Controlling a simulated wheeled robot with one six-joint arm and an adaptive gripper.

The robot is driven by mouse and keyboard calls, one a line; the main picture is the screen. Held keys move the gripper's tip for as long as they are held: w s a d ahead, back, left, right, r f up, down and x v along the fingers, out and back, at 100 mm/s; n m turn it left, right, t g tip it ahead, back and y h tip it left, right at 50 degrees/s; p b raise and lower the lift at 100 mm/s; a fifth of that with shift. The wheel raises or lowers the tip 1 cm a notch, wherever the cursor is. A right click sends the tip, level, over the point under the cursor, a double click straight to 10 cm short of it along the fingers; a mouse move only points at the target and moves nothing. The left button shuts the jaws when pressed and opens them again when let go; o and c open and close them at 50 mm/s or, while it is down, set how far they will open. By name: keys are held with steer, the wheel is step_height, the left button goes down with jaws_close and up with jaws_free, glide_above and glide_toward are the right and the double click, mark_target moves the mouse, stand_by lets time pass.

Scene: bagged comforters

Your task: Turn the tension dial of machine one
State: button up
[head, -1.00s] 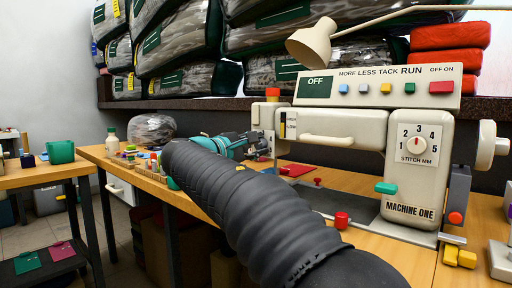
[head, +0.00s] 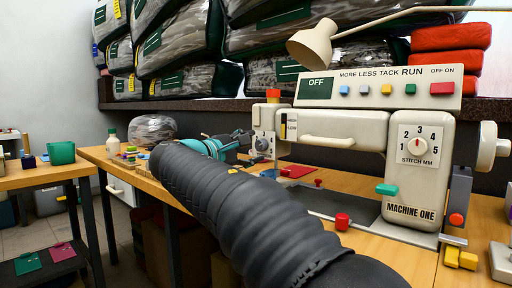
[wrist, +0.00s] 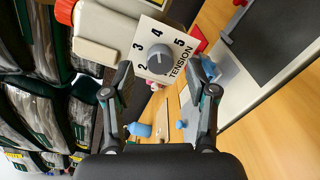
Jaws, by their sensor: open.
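Machine one (head: 410,209) is a cream sewing machine on a wooden table at the right of the head view. Its tension dial (wrist: 160,59) is a grey round knob on a white plate marked TENSION with numbers, at the upper middle of the wrist view. Its pointer line seems to face near the 2. The dial also shows at the machine's left end in the head view (head: 262,144). My gripper (wrist: 165,72) is open and empty. Its fingers spread to either side of the dial in the picture, and contact is not visible.
A separate STITCH MM dial (head: 417,146) sits on the machine's right column. A red knob (head: 342,221) and red patch (head: 297,171) lie near the bed. A lamp (head: 313,43) hangs over the machine. Bagged comforters (head: 180,42) fill the shelf behind.

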steer(key=v, duration=0.9)
steer(key=shift+s+a, duration=0.2)
